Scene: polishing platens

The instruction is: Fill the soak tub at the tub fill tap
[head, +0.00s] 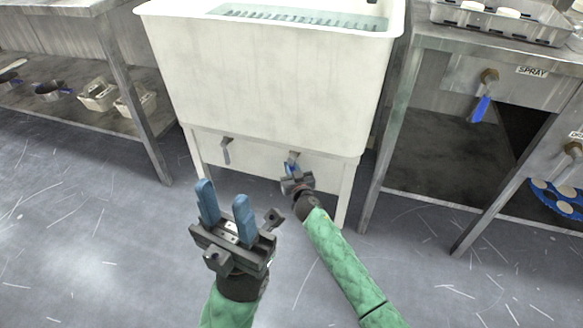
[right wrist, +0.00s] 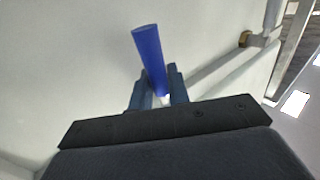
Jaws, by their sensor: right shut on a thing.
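The white soak tub (head: 270,75) stands on a leg frame in the middle of the head view. A pale greenish surface and a dark ribbed strip show inside it; I cannot tell the water level. Under its front are two taps: a grey lever (head: 226,150) at left and a blue lever (head: 291,168) at right. My right gripper (head: 296,182) is shut on the blue lever. In the right wrist view the blue lever (right wrist: 147,52) sticks out past the fingers (right wrist: 158,92). My left gripper (head: 225,200) is open and empty, in front of the tub.
A steel bench (head: 400,190) stands at right with a blue-handled tap (head: 482,106) by a SPRAY label and a tray (head: 500,22) on top. A shelf (head: 125,125) with small bins is at left. The floor in front is clear.

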